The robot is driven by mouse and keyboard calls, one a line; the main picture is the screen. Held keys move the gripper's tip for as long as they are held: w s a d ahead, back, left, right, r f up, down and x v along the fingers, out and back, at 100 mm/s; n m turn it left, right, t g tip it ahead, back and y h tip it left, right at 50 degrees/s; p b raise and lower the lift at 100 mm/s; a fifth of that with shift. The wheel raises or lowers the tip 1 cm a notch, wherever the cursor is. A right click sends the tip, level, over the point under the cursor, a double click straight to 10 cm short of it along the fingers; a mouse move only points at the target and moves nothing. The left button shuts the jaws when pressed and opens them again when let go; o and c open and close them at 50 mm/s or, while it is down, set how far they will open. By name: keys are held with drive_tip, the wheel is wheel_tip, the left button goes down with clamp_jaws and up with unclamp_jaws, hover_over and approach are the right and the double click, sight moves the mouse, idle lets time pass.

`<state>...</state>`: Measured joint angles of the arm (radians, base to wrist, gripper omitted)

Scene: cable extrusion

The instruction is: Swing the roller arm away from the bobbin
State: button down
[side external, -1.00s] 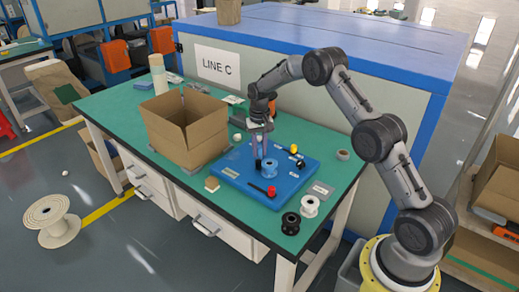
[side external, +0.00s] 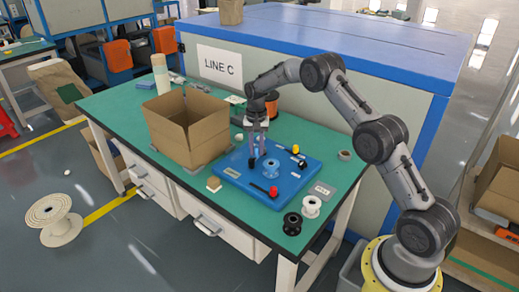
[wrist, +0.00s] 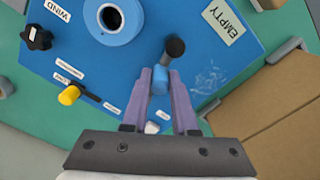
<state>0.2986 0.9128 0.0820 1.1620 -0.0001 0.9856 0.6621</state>
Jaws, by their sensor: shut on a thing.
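The blue bobbin (side external: 271,168) stands on the blue base plate. In the wrist view its flanged top (wrist: 132,28) is at the upper edge, partly cut off. The roller arm (wrist: 160,80) is a short blue piece with a black round end (wrist: 174,47). The black end is close beside the bobbin, with a gap of blue plate showing between them. My gripper (wrist: 160,75) is shut on the blue part of the roller arm, one purple finger on each side. In the side view my gripper (side external: 257,155) points down behind and left of the bobbin, hiding most of the arm.
The blue plate (side external: 290,178) also carries a yellow-tipped lever (wrist: 69,95), a black knob (wrist: 37,37), and a red-and-black piece (side external: 266,188). An open cardboard box (side external: 190,152) stands left. Black (side external: 292,223) and white (side external: 311,206) spools sit at the front edge.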

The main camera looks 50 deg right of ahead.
drive_tip(key=w+m, duration=0.1)
drive_tip(key=m, duration=0.2)
drive_tip(key=shift+w+m, duration=0.3)
drive_tip(key=shift+w, duration=0.1)
drive_tip(key=shift+w+d+r+m, duration=0.1)
drive_tip(key=shift+w+m, duration=0.25)
drive_tip(key=shift+m, duration=0.5)
drive_tip(key=shift+w+d+m, duration=0.1)
drive_tip(key=shift+w+m, duration=0.25)
drive_tip(key=shift+m, duration=0.5)
drive_tip(key=c, duration=0.7)
unclamp_jaws()
wheel_tip(320, 180, up, 14)
drive_tip(key=shift+f, duration=0.1)
